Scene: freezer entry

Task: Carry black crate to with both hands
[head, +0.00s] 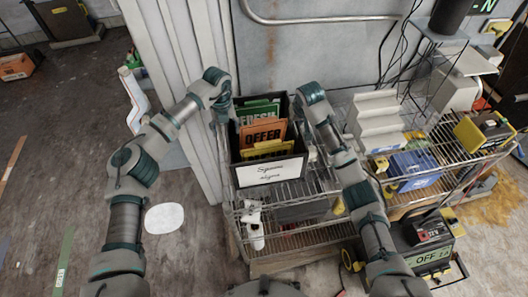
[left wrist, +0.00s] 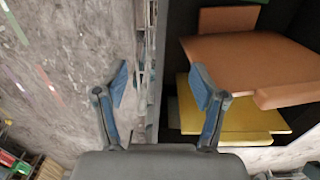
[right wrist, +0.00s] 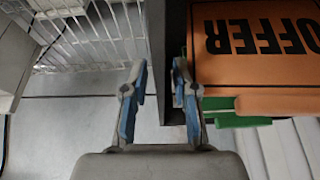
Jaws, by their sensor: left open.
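The black crate (head: 235,152) stands upright on the top shelf of a wire rack and holds several signs, an orange one reading OFFER (head: 262,133) among them. Its front carries a white label (head: 270,172). My left gripper (head: 223,106) is open at the crate's left wall; in the left wrist view (left wrist: 162,88) its fingers are wide apart, with the wall edge between them. My right gripper (head: 298,112) is at the right wall. In the right wrist view (right wrist: 159,88) its fingers are closer together around the wall (right wrist: 155,50); contact is unclear.
The wire rack (head: 295,195) has small items on its lower shelf. White stepped trays (head: 377,120) and a blue box (head: 415,168) are to the right. A metal wall and pipe (head: 320,20) stand behind. Floor at left is mostly clear.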

